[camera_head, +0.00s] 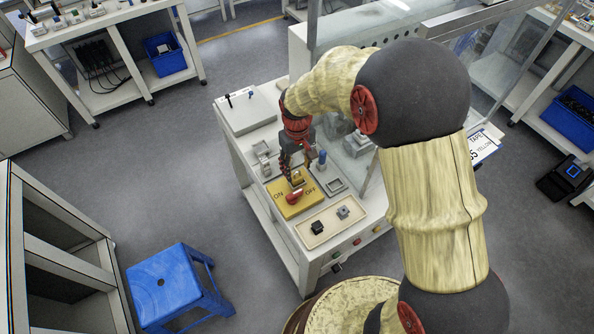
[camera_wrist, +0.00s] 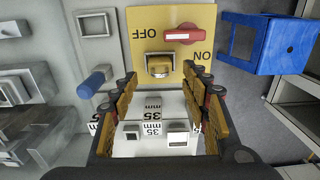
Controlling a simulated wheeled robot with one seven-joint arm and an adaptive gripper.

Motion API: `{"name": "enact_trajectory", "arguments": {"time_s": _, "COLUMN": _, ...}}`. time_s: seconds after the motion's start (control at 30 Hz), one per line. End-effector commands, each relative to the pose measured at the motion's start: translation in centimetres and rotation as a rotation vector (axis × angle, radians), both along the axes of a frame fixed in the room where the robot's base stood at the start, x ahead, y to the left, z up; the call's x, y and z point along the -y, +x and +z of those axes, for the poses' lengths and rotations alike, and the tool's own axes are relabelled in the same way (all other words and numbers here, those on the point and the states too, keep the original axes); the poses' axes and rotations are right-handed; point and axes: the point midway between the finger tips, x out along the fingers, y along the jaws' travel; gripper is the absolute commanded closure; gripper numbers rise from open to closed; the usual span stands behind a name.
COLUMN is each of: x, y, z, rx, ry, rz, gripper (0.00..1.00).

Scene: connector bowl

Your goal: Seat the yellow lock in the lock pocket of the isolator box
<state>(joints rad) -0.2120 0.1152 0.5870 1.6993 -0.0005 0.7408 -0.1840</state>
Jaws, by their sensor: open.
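The yellow isolator box (camera_head: 283,207) has ON and OFF marks and a red handle (camera_head: 295,197). The wrist view shows its yellow panel (camera_wrist: 143,20) and the red handle (camera_wrist: 183,33) too. The yellow lock (camera_wrist: 158,69) is at the pale square-rimmed lock pocket (camera_wrist: 160,55), within its outline; I cannot tell how deep it sits. In the head view, the lock (camera_head: 298,181) is partly hidden by my gripper (camera_head: 297,170). My gripper (camera_wrist: 160,83) is open, with its fingers apart on both sides of the lock.
A blue peg (camera_head: 322,157) and an empty square frame (camera_head: 336,185) are beside the box. A tray (camera_head: 312,238) holds a black and a grey block. A blue stool (camera_head: 172,280) is on the floor.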

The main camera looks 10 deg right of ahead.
Motion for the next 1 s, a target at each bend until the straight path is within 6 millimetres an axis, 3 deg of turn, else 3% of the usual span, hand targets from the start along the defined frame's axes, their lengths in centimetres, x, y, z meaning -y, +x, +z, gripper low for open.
{"name": "enact_trajectory", "arguments": {"time_s": 0.1, "x": 0.0, "y": 0.1, "z": 3.0, "rx": 0.004, "ry": 0.001, "rz": 0.0, "gripper": 0.54}}
{"name": "enact_trajectory", "arguments": {"time_s": 0.3, "x": 0.0, "y": 0.1, "z": 6.3, "rx": 0.002, "ry": 0.001, "rz": 0.0, "gripper": 0.54}}
{"name": "enact_trajectory", "arguments": {"time_s": 0.67, "x": 0.0, "y": 0.0, "z": 8.2, "rx": 0.002, "ry": 0.001, "rz": -0.001, "gripper": 0.54}}
{"name": "enact_trajectory", "arguments": {"time_s": 0.77, "x": 0.5, "y": -0.4, "z": 9.6, "rx": 0.021, "ry": 0.004, "rz": -0.014, "gripper": 0.54}}
{"name": "enact_trajectory", "arguments": {"time_s": 0.87, "x": 1.6, "y": -1.5, "z": 12.8, "rx": 0.064, "ry": 0.014, "rz": -0.045, "gripper": 0.54}}
{"name": "enact_trajectory", "arguments": {"time_s": 1.0, "x": 4.0, "y": -4.9, "z": 18.6, "rx": 0.149, "ry": 0.031, "rz": -0.114, "gripper": 0.54}}
